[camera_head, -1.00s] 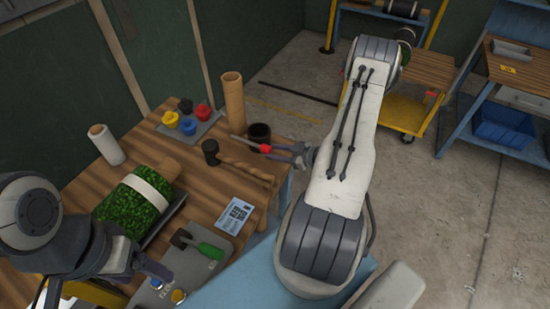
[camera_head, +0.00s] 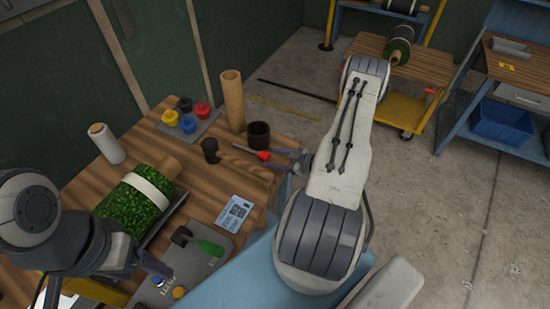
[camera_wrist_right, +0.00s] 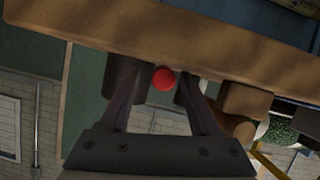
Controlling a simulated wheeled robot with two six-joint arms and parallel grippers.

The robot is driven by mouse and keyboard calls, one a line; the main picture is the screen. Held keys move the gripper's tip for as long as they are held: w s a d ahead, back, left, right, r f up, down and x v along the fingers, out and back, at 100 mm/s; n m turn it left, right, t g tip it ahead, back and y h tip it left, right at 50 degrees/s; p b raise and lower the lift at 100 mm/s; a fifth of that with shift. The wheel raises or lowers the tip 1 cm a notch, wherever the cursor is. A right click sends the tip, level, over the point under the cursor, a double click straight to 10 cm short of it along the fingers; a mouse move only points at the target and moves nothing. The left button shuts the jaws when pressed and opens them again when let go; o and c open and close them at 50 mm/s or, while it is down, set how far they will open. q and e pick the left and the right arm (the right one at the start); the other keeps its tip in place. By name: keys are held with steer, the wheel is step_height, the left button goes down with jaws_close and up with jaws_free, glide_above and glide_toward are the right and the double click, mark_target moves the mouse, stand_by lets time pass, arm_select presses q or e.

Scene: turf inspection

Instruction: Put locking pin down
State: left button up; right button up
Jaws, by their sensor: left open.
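The locking pin (camera_head: 249,152), a thin grey rod with a red ball end, is over the wooden table (camera_head: 205,207), between the black cup and the hammer handle. I cannot tell if it touches the tabletop. My right gripper (camera_head: 273,157) is just right of the red end. In the right wrist view, the red ball (camera_wrist_right: 163,78) shows between the two spread fingers (camera_wrist_right: 163,92), with a gap on the left side; the rod behind is hidden. My left gripper (camera_head: 157,268) is open at the table's near left side, by the grey tray, and is partly hidden by its own arm.
A black cup (camera_head: 259,135), cardboard tube (camera_head: 232,100) and hammer (camera_head: 210,150) crowd the pin.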

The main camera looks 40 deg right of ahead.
steer(key=shift+s+a, duration=0.1)
steer(key=shift+a, duration=0.1)
steer(key=shift+d+r, duration=0.1)
steer(key=shift+r, duration=0.05)
steer(key=b+v, duration=0.2)
steer(key=v, duration=1)
